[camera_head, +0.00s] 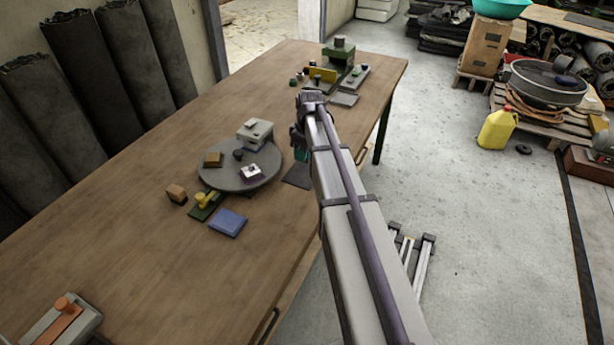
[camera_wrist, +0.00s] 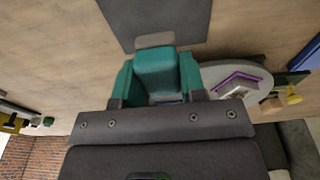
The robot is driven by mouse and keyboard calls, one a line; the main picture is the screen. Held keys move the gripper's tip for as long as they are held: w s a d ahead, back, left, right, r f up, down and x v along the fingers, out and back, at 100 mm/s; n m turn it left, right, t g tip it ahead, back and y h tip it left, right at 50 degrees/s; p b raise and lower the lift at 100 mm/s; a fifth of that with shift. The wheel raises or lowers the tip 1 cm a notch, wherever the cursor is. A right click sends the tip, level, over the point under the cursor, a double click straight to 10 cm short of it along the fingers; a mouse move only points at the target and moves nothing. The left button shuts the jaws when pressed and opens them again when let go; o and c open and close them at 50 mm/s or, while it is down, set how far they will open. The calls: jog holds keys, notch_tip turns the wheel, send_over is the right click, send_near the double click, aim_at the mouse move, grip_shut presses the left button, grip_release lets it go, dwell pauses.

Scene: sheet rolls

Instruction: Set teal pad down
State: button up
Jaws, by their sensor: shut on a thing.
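My gripper (camera_wrist: 155,84) is shut on the teal pad (camera_wrist: 153,68), a block with rounded edges between the teal-tipped fingers in the wrist view. In the head view a little of the teal pad (camera_head: 301,155) shows beside my wrist, near the table's right edge; the rest is hidden by my arm. A dark grey flat mat (camera_head: 297,175) lies on the table close by, partly behind my arm. The mat (camera_wrist: 160,20) also shows just beyond the pad in the wrist view. I cannot tell how high the pad is above the table.
A round grey disc (camera_head: 215,178) on the wooden table (camera_head: 130,240) carries several small items, left of my gripper. A blue pad (camera_head: 228,222) and a brown block (camera_head: 176,193) lie near it. A green stand (camera_head: 340,52) and small parts occupy the far end.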

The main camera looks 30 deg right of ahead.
aim_at(304, 173)
notch_tip(304, 173, down, 6)
jog(key=b, duration=0.4)
jog(key=shift+r, duration=0.3)
jog(key=shift+f, duration=0.25)
jog(key=o, duration=0.8)
jog(key=shift+r, duration=0.1)
jog(key=r+p, duration=0.4)
jog(key=s+r+p, duration=0.1)
jog(key=r+p, duration=0.3)
jog(key=d+r+p, duration=0.1)
jog(key=r+p, duration=0.3)
jog(key=shift+s+r+p, duration=0.15)
jog(key=shift+r+p, duration=0.15)
jog(key=shift+a+f, duration=0.15)
jog(key=s+a+m, duration=0.2)
jog(key=s+a, duration=0.4)
jog(key=s, duration=0.1)
jog(key=s+a+m, duration=0.3)
jog(key=s+a, duration=0.4)
jog(key=s+a+m+g, duration=0.1)
jog(key=s+a+m, duration=0.1)
jog(key=s+a, duration=0.4)
jog(key=shift+s+a+r+h, duration=0.3)
jog(key=shift+s+a+h, duration=0.1)
jog(key=shift+a, duration=0.15)
